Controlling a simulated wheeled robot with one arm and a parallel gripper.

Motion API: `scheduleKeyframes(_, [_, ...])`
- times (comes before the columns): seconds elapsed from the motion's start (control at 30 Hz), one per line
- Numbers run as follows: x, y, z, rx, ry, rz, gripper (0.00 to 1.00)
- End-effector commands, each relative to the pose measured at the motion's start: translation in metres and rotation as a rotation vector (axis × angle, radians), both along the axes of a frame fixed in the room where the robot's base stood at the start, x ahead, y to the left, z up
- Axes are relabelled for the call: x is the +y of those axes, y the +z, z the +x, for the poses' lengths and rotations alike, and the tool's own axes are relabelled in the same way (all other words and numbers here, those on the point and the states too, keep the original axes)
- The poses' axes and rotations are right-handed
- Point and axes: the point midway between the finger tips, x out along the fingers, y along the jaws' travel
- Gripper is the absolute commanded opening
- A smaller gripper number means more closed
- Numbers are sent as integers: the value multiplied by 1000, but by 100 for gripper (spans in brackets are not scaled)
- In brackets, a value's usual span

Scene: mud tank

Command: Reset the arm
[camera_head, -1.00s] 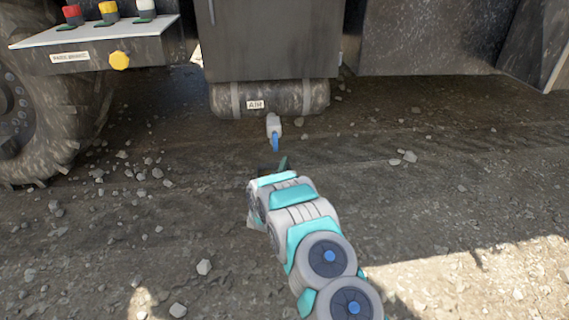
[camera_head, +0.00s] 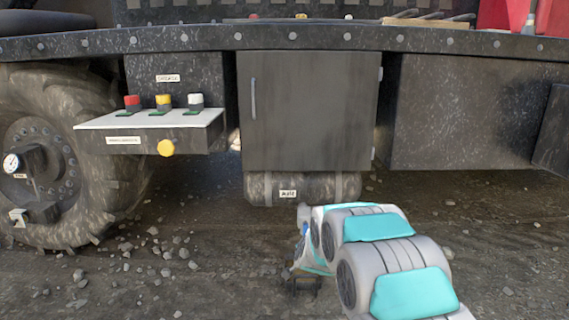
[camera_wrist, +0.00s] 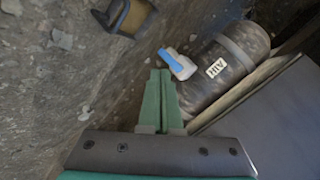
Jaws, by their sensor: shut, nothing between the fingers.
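My arm (camera_head: 385,245) reaches in from the lower right of the head view, with its wrist in front of the ground below the air tank (camera_head: 318,189). In the wrist view, my gripper (camera_wrist: 160,76) has its two green fingers together, with nothing between them. The air tank (camera_wrist: 237,60), labelled AIR, lies to the right of the fingertips. Its small white valve with a blue handle (camera_wrist: 180,64) shows just right of the fingertips, apparently apart from them. In the head view, my arm partly hides the valve and the tank's lower edge.
A dark cabinet (camera_head: 305,110) stands above the tank. A shelf (camera_head: 150,119) at left carries red, yellow and white buttons, with a yellow knob (camera_head: 166,148) on its front. A large muddy wheel (camera_head: 75,150) is far left. Stony ground (camera_head: 150,280) at lower left is open.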

Motion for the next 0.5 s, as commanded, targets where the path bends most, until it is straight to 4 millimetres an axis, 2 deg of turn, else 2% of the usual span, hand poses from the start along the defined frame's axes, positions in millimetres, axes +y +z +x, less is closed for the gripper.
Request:
scheduleKeyframes(0.03, [-1,12,-14,30,31,-18,0])
scheduleKeyframes(0.1, [-1,20,-39,88,85,-49,0])
scheduleKeyframes(0.27, [-3,34,-102,226,212,-122,0])
scheduleKeyframes(0.5, [-14,53,-210,421,403,-228,0])
